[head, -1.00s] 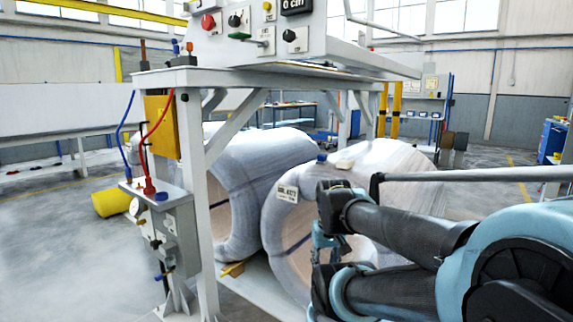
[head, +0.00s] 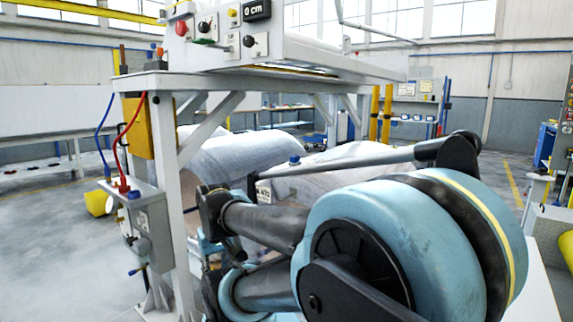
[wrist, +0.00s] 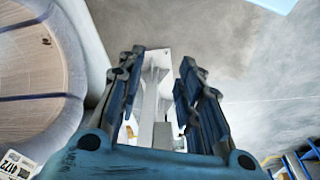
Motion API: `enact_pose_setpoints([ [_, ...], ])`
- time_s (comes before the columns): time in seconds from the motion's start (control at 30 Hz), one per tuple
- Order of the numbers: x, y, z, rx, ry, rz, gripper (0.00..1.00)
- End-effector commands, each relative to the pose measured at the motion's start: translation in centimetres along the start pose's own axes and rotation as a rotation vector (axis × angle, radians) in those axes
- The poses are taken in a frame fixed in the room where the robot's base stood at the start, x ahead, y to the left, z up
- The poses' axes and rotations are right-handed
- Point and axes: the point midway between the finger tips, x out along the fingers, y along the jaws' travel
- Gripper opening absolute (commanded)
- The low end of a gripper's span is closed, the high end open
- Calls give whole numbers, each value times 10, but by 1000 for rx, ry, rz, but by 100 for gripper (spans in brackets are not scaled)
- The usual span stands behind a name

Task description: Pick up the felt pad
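I cannot make out a felt pad for certain in either view now. My gripper (wrist: 160,80) is open and empty in the wrist view, its blue-and-black fingers apart with only a white post and the floor seen between them. A wrapped coil (wrist: 35,70) with a dark bore band and a white label (wrist: 15,165) is to the left of the fingers, apart from them. In the head view my arm hides most of the near wrapped coil (head: 345,158). A small blue knob-like item (head: 294,160) shows on top of this coil.
A second wrapped coil (head: 240,162) lies behind the white machine frame (head: 182,205). A control box (head: 145,225) with red and blue hoses hangs on the frame's left post. The console (head: 222,35) sits above. A yellow cylinder (head: 98,203) is on open floor at left.

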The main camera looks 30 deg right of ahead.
Motion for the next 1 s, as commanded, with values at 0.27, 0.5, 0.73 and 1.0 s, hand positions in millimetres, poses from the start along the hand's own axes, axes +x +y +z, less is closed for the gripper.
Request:
enact_pose_setpoints([
  [0.27, -3, 1, 3, -2, 7, 3, 51],
  [0.5, -14, 24, -25, -108, 47, 120, 52],
  [0.73, -37, 95, -87, -345, 67, 380, 52],
  [1.0, -68, 177, -158, -655, -11, 691, 52],
])
